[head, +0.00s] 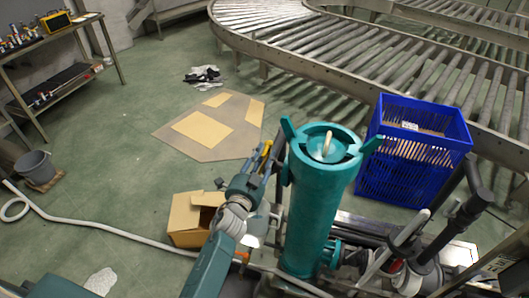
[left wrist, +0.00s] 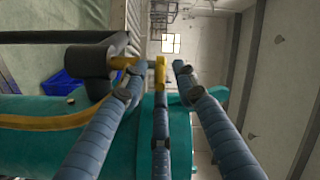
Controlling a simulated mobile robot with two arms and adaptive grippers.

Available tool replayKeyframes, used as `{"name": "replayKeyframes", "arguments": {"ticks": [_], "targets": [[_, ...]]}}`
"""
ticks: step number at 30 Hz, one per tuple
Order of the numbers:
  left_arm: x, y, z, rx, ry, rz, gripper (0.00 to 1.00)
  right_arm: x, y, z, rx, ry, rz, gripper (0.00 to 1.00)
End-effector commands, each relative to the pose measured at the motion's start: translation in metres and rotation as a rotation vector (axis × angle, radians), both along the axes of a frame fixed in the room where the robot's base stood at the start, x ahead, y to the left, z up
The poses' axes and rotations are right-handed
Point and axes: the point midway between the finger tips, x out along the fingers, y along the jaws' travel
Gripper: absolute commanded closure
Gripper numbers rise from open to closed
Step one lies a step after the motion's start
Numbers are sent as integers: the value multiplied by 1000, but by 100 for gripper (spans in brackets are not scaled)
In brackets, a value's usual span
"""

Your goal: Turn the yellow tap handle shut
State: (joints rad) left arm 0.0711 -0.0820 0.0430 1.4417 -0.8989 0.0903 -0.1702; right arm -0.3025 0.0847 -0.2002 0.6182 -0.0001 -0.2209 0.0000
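The yellow tap handle (head: 264,151) shows as a small yellow piece on the left side of the teal upright cylinder (head: 316,210). In the left wrist view the yellow handle (left wrist: 160,73) is a bent bar beside a dark round fitting (left wrist: 95,63). My left gripper (head: 262,168) is at the handle, partly overlapping it in the head view. In the left wrist view my left gripper (left wrist: 157,76) has its fingers spread, with the handle's end between the outer fingertips. The middle finger overlaps the handle's lower end; I cannot tell whether it touches. I cannot make out my right gripper.
A blue crate (head: 412,150) stands right of the cylinder, near the roller conveyor (head: 330,50). An open cardboard box (head: 190,217) is left of my left arm. Dark pipes (head: 470,205) crowd the lower right. A pale hose (head: 100,230) crosses the floor at left.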

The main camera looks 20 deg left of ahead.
Motion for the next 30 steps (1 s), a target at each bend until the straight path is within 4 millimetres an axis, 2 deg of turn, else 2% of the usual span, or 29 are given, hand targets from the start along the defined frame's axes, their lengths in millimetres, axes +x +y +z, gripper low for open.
{"name": "replayKeyframes", "arguments": {"ticks": [4, 13, 14, 18, 30], "targets": [[12, 0, 0, 0, 0, 0, 71, 6, 1, 0, 1, -10, 0, 82], [14, -1, -1, 0, 1, -1, 71, 6, 5, 0, 7, -10, -2, 82], [14, -1, -1, 0, 1, -1, 73, 6, 6, 0, 7, -10, -2, 82], [14, -1, -1, 0, 1, -1, 100, 6, 9, 0, 11, -9, -4, 82], [14, 0, 1, 3, 0, -24, 100, 4, 8, 4, 9, -5, -3, 82]]}}
